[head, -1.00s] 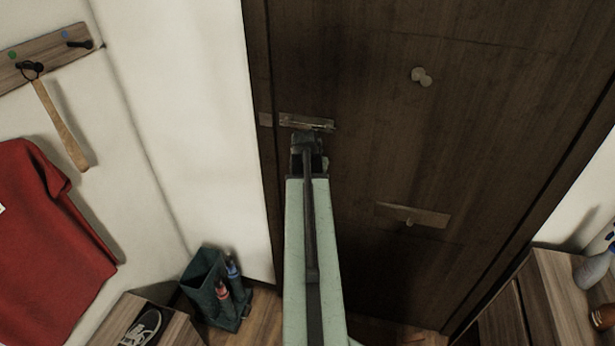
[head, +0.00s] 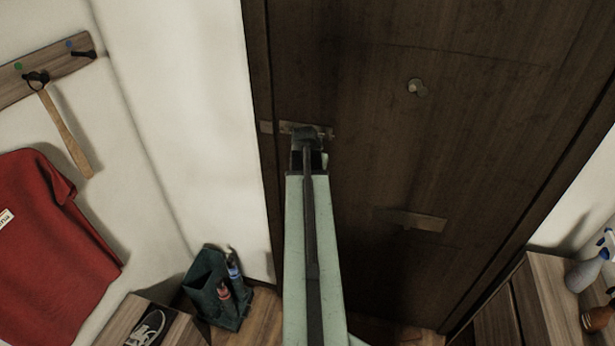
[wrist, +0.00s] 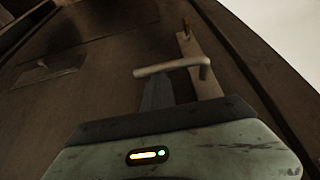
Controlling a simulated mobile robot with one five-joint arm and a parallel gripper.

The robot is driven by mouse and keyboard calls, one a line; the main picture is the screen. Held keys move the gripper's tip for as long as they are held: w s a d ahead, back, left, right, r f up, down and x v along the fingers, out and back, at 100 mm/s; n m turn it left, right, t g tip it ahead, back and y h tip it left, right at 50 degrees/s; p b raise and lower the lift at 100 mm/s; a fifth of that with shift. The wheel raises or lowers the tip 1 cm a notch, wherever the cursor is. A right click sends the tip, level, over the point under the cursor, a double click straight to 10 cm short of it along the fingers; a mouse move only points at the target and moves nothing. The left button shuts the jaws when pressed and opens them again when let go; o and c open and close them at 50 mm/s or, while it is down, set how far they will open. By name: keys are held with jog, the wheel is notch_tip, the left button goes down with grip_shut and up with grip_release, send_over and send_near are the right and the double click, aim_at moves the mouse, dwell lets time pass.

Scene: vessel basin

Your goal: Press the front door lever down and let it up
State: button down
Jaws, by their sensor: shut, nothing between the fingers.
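The front door lever (wrist: 165,68) is a pale metal bar on a narrow plate (wrist: 203,70) in the wrist view, which looks rolled over. In the head view the lever (head: 329,133) is mostly hidden behind my gripper (head: 307,138), with only its right end and part of the plate showing. My gripper is shut and empty. Its dark fingers (wrist: 157,93) reach to the lever bar in the wrist view. I cannot tell whether they touch it. The dark wooden door (head: 370,150) looks closed.
A red garment (head: 55,225) hangs at left. Wooden furniture (head: 540,300) is at right.

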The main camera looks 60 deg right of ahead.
jog(key=shift+r+p, duration=2.65)
jog(key=shift+r, duration=0.3)
jog(key=shift+f, duration=0.1)
